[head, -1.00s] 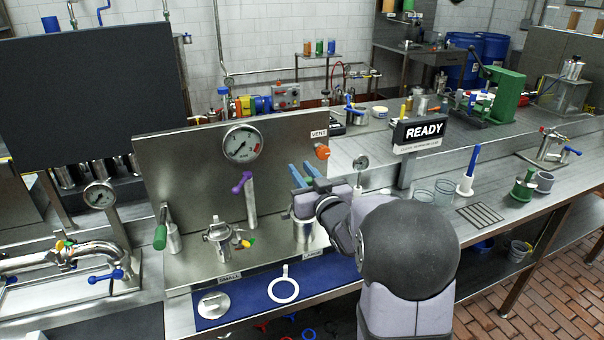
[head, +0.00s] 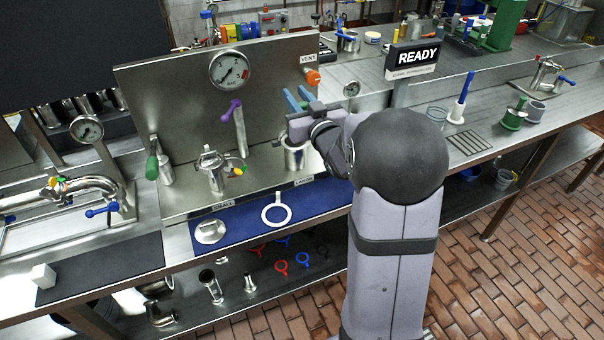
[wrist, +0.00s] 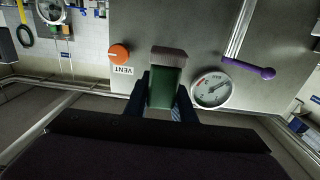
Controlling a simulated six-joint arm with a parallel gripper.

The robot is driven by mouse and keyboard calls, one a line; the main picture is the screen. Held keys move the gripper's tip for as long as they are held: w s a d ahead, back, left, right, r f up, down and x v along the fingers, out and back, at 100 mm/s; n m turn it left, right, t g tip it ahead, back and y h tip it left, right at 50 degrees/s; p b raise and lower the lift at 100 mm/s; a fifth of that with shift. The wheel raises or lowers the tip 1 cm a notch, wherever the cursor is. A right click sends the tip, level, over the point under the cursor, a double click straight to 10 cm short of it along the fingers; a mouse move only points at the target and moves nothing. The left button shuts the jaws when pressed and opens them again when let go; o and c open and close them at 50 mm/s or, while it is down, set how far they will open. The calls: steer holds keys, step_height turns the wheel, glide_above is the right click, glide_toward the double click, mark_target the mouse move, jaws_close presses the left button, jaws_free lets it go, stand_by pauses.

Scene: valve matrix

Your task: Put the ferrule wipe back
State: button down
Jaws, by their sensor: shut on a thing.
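My gripper (head: 297,98) is in front of the steel back panel, below and left of the orange vent knob, above a steel cup on the ledge. In the wrist view its dark blue fingers are shut on a green block with a brownish-grey top end (wrist: 165,85), which I take to be the ferrule wipe. The block points away from the wrist toward the panel. In the head view I cannot make out the wipe; the gripper and arm hide it.
The panel bears a gauge (head: 231,70), a purple-handled lever (head: 237,120) and the vent knob (head: 313,77). The steel cup (head: 295,153) and a clamped fitting (head: 212,168) stand below. A blue mat (head: 245,222) holds a white ring and disc.

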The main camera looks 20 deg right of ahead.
steer(key=s+f+b, duration=0.1)
steer(key=s+f, duration=0.3)
steer(key=f, duration=0.7)
steer(key=shift+s+a+r, duration=1.35)
steer(key=shift+s+r, duration=0.1)
steer(key=shift+s, duration=0.65)
steer(key=shift+f, duration=5)
steer(key=shift+f+b, duration=0.15)
steer(key=shift+b, duration=0.2)
steer(key=c, duration=1.5)
jaws_free()
